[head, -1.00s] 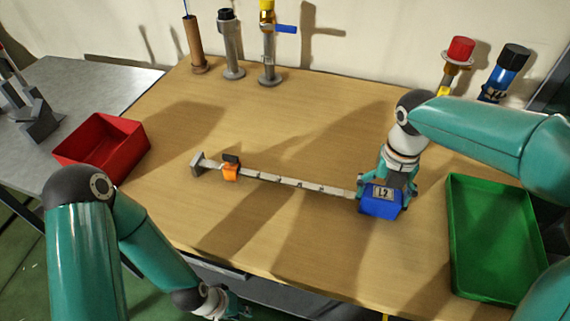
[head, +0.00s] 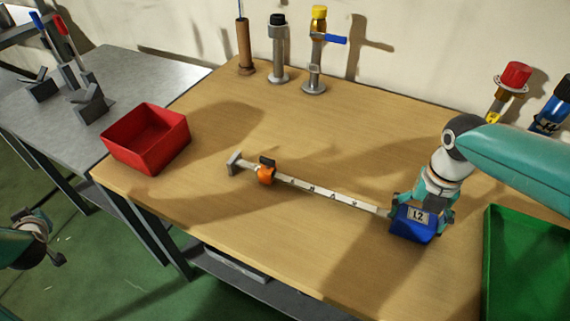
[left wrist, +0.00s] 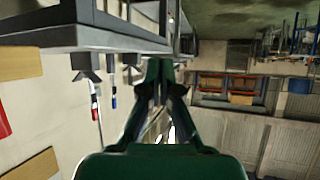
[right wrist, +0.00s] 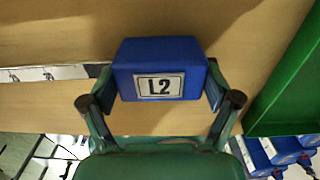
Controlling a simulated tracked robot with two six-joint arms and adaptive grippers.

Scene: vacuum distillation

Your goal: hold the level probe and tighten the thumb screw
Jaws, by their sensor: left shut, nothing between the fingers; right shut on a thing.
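The level probe lies across the wooden table. Its blue head (head: 413,224), labelled L2, is at the right end, and its pale marked rod (head: 325,194) runs left to a grey end plate (head: 234,162). An orange slider (head: 266,175) with a dark thumb screw (head: 267,161) sits on the rod near that plate. My right gripper (head: 422,208) is shut around the blue head, which also shows between the fingers in the right wrist view (right wrist: 160,58). My left gripper (head: 50,259) is shut and empty, off the table's left side; its fingers show in the left wrist view (left wrist: 160,85).
A red bin (head: 146,138) stands at the table's left edge and a green tray (head: 525,265) at the right. Several upright fittings (head: 315,60) stand along the back. A grey side table (head: 110,75) holds stands and tools. The table between the rod and the back fittings is clear.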

